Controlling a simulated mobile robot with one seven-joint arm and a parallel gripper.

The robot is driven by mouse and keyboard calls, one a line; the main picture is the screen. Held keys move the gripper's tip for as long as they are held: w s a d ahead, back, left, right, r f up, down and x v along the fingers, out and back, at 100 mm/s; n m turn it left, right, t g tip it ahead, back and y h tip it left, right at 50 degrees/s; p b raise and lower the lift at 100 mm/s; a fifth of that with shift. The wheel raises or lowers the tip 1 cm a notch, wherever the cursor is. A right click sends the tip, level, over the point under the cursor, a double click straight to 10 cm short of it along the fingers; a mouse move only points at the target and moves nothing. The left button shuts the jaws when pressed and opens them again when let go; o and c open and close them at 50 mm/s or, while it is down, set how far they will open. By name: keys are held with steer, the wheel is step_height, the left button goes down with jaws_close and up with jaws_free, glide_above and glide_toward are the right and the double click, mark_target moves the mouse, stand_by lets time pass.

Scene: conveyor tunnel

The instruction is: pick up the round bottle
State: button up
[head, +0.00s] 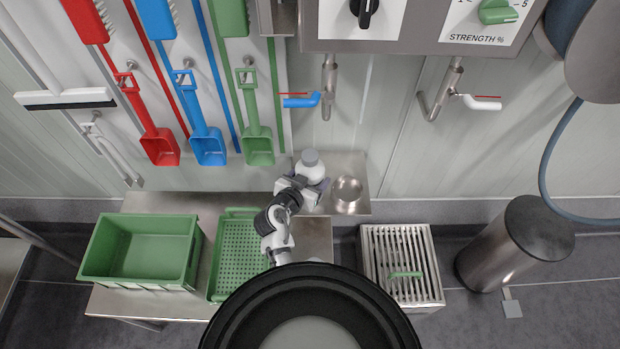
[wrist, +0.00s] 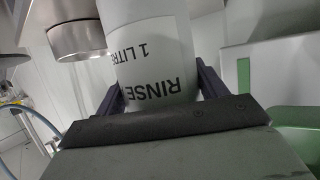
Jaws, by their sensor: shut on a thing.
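The round bottle (head: 311,168) is white with a grey cap and is at the small steel shelf by the wall in the head view. In the wrist view the bottle (wrist: 155,60) fills the upper middle, with "RINSE 1 LITRE" printed upside down on it. My gripper (head: 301,188) reaches the bottle from the front left. In the wrist view the dark fingers of my gripper (wrist: 160,92) are on either side of the bottle, shut on it. I cannot tell whether the bottle's base touches the shelf.
A round steel cup (head: 347,189) stands right of the bottle on the steel shelf (head: 350,162). A green crate (head: 140,222) and a green perforated tray (head: 232,262) are at the left on a steel table. Scoops and brushes hang on the wall above. A steel bin (head: 510,245) stands at the right.

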mark_target(310, 155)
steer(key=c, duration=0.7)
steer(key=shift+w+r, duration=0.15)
steer(key=shift+r, duration=0.35)
step_height(310, 155, up, 9)
steer(key=shift+r+b, duration=0.15)
steer(key=shift+b, duration=0.2)
steer(key=o, duration=1.3)
steer(key=shift+c, duration=0.2)
steer(key=c, duration=1.1)
